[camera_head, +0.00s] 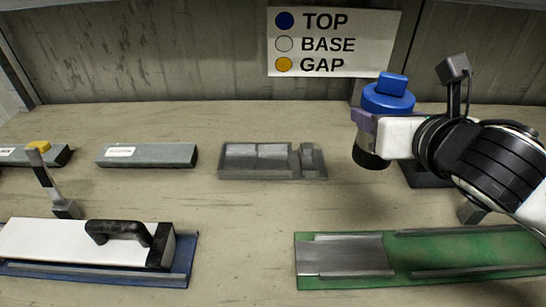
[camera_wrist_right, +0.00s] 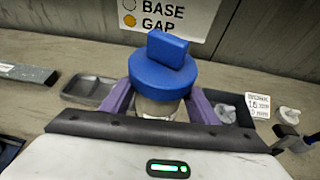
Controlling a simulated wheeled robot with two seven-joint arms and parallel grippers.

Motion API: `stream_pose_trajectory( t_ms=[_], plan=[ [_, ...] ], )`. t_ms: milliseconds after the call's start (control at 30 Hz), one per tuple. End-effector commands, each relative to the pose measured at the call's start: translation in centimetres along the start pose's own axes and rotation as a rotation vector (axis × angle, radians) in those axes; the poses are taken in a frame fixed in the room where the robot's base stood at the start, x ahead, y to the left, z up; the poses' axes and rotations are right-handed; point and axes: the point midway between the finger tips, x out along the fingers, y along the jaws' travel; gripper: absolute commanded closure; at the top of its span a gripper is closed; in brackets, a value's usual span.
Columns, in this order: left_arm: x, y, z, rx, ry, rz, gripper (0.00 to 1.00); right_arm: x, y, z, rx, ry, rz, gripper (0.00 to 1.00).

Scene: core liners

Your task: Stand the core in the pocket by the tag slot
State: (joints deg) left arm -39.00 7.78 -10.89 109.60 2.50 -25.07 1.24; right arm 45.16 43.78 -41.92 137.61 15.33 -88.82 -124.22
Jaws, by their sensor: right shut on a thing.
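My right gripper (camera_head: 378,122) is shut on a core with a blue cap (camera_head: 388,97). The core hangs in the air, cap up and roughly upright, with its dark lower end (camera_head: 370,158) showing below the jaws. The wrist view shows the blue cap (camera_wrist_right: 162,75) and the pale body between the purple fingers (camera_wrist_right: 158,105). A dark tray (camera_head: 425,177) lies behind my right arm, mostly hidden. In the wrist view, a white printed tag (camera_wrist_right: 258,106) stands at the right, beside a dark tray partly hidden by the gripper. My left gripper is not in view.
A grey divided tray (camera_head: 222,170) lies left of the core. Grey bars (camera_head: 147,155) lie further left. A green board (camera_head: 440,250) and a blue tray (camera_head: 185,250) bearing a white handled block (camera_head: 70,240) are in front. A yellow-topped tool (camera_head: 45,170) stands left. A colour sign (camera_head: 334,42) hangs behind.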

Motion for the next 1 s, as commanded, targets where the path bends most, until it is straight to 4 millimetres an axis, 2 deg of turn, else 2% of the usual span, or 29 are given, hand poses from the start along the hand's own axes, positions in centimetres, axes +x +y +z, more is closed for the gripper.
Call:
stream_pose_trajectory(
  t_ms=[33,67,167,400,600,800,1000],
  plan=[
    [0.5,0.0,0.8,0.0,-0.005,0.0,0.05,1.3,0.9,0.0,-0.005,-0.002,0.024,0.89],
    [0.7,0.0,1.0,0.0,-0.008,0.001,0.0,2.0,1.5,-0.1,-0.009,0.002,0.039,0.89],
    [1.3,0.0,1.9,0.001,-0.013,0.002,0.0,4.7,3.8,0.0,-0.029,0.011,0.099,0.89],
    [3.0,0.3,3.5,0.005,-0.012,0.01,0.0,11.3,11.1,0.6,-0.089,0.014,0.272,0.89],
    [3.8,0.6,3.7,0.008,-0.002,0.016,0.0,14.4,15.7,1.4,-0.129,-0.004,0.369,0.89],
    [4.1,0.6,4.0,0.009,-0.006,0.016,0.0,15.6,17.6,1.4,-0.145,-0.014,0.407,0.89],
    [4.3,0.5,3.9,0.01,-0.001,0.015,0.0,17.0,17.7,-1.6,-0.146,-0.011,0.41,0.89]
  ],
)
